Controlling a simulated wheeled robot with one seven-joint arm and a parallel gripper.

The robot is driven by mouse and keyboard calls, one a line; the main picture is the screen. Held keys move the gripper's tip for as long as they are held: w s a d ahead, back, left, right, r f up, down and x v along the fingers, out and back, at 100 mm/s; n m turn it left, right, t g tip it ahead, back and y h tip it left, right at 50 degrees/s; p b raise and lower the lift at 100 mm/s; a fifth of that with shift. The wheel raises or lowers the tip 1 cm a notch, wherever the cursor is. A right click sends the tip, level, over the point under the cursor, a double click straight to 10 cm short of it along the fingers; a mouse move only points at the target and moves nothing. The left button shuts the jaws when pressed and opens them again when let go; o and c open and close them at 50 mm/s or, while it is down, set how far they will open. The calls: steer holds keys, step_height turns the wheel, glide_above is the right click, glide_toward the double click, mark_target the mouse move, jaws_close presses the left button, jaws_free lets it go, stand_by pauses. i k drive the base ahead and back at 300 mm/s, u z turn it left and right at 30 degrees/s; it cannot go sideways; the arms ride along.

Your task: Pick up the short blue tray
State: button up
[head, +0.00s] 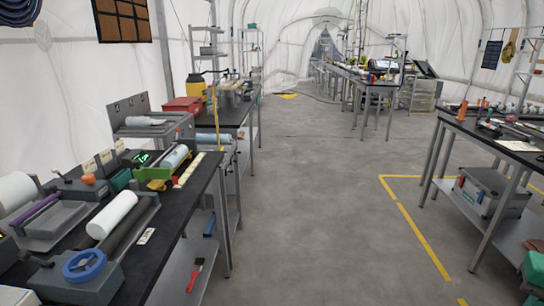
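I cannot make out a short blue tray for certain. A small blue object (209,224) lies on the lower shelf under the left bench, partly hidden by the bench leg, and is too small to identify. A blue ring-shaped wheel (84,265) sits on the grey device at the near left. My gripper is not in view.
The left black bench (160,229) holds rollers, a white cylinder (112,214) and a green device (163,169). A red brush (195,275) lies on its lower shelf. A right table (466,126) holds tools. The grey floor (310,200) between is clear, with yellow lines.

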mark_target(209, 232)
steer(key=u, duration=0.25)
steer(key=i, duration=1.15)
steer(key=u, duration=0.65)
steer(key=i, duration=0.55)
steer(key=z, duration=2.65)
steer(key=i, duration=1.85)
steer(key=u, duration=0.05)
